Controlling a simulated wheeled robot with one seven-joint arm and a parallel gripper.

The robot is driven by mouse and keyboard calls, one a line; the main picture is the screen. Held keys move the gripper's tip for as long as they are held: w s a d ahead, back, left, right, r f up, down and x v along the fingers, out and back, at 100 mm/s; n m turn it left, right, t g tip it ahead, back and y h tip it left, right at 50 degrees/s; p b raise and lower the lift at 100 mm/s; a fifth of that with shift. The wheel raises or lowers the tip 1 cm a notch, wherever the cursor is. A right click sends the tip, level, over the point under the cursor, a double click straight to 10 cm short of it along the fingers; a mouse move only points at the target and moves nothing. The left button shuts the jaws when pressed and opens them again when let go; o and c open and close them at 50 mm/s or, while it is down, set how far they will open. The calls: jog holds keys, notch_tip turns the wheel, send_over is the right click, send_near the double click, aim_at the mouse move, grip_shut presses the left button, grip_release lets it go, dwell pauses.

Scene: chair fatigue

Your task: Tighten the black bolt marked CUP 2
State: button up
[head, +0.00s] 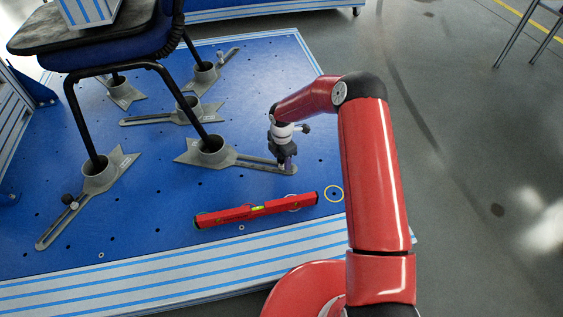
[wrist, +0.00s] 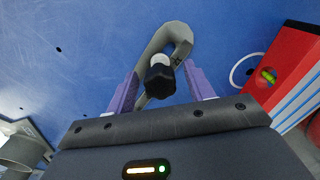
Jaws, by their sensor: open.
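A black bolt (wrist: 159,82) with a faceted head shows in the wrist view, with a pale collar behind it, at the slotted arm of a grey cup bracket (wrist: 172,38). In the head view this bracket (head: 230,158) holds a front chair leg in its cup. My gripper (head: 286,163) points down over the slot's right end. In the wrist view its purple fingers (wrist: 161,84) are open, one on each side of the bolt head, with visible gaps. In the head view the gripper mostly hides the bolt. I cannot read a CUP 2 label.
A red spirit level (head: 257,208) lies on the blue perforated plate (head: 160,215) close in front. The chair (head: 110,45) stands in several cup brackets. Another black bolt (head: 68,200) sits on the left front bracket (head: 100,180). A yellow ring (head: 334,194) marks the plate's right side.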

grip_shut()
jog(key=m+b, duration=0.1)
jog(key=m, duration=0.1)
jog(key=shift+f+m, duration=0.1)
jog(key=shift+m, duration=1)
grip_release()
jog(key=shift+r+p, duration=0.7)
jog(key=shift+r, duration=3.4)
